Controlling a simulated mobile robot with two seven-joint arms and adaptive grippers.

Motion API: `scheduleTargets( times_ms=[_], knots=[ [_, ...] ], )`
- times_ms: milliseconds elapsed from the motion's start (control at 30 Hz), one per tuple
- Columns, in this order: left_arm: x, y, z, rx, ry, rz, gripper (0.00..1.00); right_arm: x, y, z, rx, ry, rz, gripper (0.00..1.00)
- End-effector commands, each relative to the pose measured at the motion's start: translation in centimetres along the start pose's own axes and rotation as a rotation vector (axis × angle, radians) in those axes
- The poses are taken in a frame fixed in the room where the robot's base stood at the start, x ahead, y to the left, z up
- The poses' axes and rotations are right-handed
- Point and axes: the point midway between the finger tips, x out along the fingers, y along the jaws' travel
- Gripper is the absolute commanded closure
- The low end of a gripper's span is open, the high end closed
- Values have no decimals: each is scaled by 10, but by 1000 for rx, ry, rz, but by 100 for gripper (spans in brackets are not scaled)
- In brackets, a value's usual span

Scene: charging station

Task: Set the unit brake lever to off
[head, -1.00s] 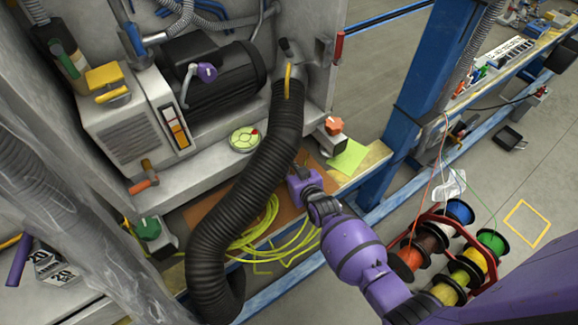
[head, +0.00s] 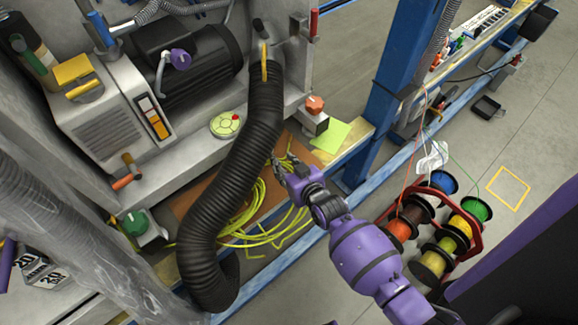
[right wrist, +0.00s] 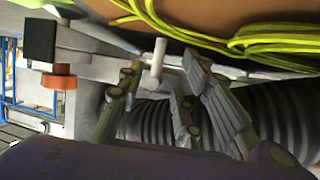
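No readable label marks the unit brake lever, so I cannot tell which handle it is. A grey lever with a purple knob (head: 179,58) stands in front of the black motor (head: 190,68) in the head view. An orange-ended handle (head: 127,181) sticks out below the grey housing. My right gripper (head: 281,163) is beside the thick black hose (head: 240,140), above the yellow cable. In the right wrist view its fingers (right wrist: 160,100) are apart and empty, with a pale peg-like handle (right wrist: 157,60) showing beyond the gap. My left gripper is out of view.
An orange knob (head: 315,105) sits on a grey block right of the hose; a green knob (head: 135,223) is at lower left. Yellow cable (head: 265,220) lies coiled below. A blue post (head: 400,90) and coloured spools (head: 440,235) stand right. Open floor lies farther right.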

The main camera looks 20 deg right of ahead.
Motion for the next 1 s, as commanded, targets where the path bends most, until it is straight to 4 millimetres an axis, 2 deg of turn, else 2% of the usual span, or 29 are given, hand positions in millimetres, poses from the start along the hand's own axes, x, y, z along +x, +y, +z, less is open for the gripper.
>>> scheduleTargets(
  times_ms=[100,200,367,867,967,1000],
  knots=[
    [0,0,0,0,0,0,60,-19,0,0,0,0,0,67],
    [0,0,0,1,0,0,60,-29,0,0,0,0,0,67],
    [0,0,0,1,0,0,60,-34,0,0,1,0,0,67],
    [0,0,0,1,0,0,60,-34,0,0,1,-1,0,67],
    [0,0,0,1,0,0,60,-43,0,11,2,-19,3,67],
    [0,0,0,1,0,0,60,-52,0,21,2,-36,5,67]
  ],
)
